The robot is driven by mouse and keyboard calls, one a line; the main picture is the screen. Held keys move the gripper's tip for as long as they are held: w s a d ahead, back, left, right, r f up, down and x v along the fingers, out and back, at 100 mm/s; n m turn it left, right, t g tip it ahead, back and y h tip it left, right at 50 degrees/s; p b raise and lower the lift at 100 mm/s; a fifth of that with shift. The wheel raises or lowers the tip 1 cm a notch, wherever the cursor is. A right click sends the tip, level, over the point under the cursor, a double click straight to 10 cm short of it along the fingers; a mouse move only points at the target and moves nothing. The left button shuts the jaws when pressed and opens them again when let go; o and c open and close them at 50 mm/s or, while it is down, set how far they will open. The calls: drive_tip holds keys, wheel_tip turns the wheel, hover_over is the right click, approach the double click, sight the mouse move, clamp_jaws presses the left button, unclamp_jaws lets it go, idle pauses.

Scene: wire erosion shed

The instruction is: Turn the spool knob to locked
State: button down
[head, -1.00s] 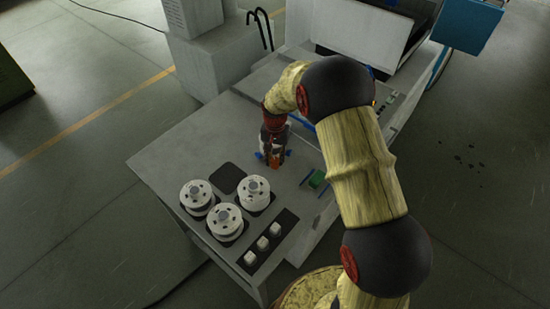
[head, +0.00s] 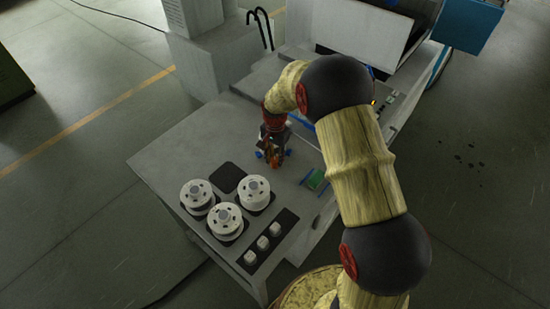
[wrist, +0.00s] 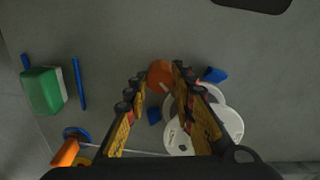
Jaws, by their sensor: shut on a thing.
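The spool knob is an orange round piece with a pale mark (wrist: 158,72), seen between my fingertips in the wrist view. My gripper (wrist: 160,77) points down and is shut on this orange knob. In the head view my gripper (head: 271,156) is over the middle of the grey bench top, and its fingers largely hide the knob. White round spool parts (wrist: 181,141) lie behind the right finger in the wrist view. Blue blocks (wrist: 215,75) sit on either side of them. I cannot read any locked marking.
Three white spools (head: 225,220) stand on dark pads at the bench's front left; one dark pad (head: 228,178) is empty. White cubes (head: 263,243) sit on a dark strip. A green block (wrist: 42,90) and a blue bar (wrist: 78,83) lie left of my gripper in the wrist view.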

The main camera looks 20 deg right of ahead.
sight(275, 159)
drive_tip(key=c, duration=1.5)
unclamp_jaws()
drive_tip(key=shift+c, duration=0.2)
drive_tip(key=shift+o, duration=0.3)
wheel_tip(275, 159, up, 12)
